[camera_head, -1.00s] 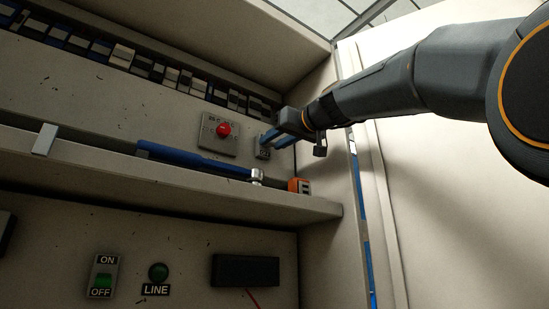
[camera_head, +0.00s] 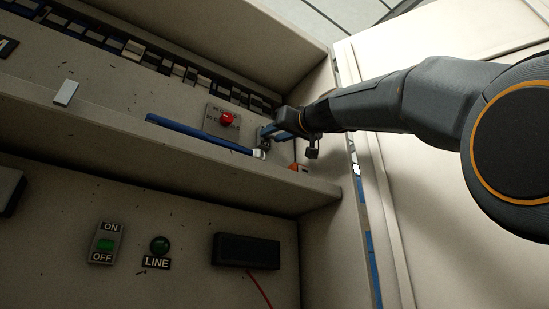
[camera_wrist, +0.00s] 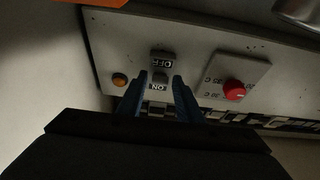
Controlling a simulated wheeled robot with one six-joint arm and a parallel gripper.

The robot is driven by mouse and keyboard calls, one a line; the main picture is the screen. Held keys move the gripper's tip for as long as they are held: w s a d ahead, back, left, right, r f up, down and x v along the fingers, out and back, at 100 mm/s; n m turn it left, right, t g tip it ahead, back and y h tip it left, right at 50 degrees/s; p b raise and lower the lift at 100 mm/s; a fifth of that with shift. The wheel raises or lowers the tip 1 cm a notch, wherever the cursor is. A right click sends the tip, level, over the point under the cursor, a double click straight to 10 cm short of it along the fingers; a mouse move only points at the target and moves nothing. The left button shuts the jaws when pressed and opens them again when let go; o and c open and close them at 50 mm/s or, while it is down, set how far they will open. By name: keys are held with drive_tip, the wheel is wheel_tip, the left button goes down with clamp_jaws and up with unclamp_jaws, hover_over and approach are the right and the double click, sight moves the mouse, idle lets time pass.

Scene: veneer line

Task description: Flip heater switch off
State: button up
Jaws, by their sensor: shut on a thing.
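The heater switch (camera_wrist: 162,66) is a small panel switch with OFF and ON labels, upside down in the wrist view. Its rocker lies between the labels; which way it is tipped is too dark to tell. My gripper (camera_wrist: 159,79) has its two blue fingers on either side of the switch, shut on it, near the ON end. In the head view my gripper (camera_head: 268,132) reaches in from the right to the upper panel and hides most of the switch. A red knob (camera_head: 227,118) on a marked plate sits just left of it; the knob also shows in the wrist view (camera_wrist: 234,90).
An amber lamp (camera_wrist: 119,80) is beside the switch. Below, a shelf holds a blue-handled tool (camera_head: 195,132) and an orange object (camera_head: 298,168). The lower panel has another ON/OFF switch (camera_head: 105,244), a green LINE lamp (camera_head: 159,245) and a black box (camera_head: 246,251).

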idle(0.4)
drive_tip(key=o, duration=1)
drive_tip(key=shift+o, duration=0.2)
drive_tip(key=b+v, duration=0.3)
drive_tip(key=v, duration=0.4)
drive_tip(key=shift+s+d+f, duration=0.15)
drive_tip(key=shift+s+d, duration=0.05)
drive_tip(key=shift+s, duration=0.1)
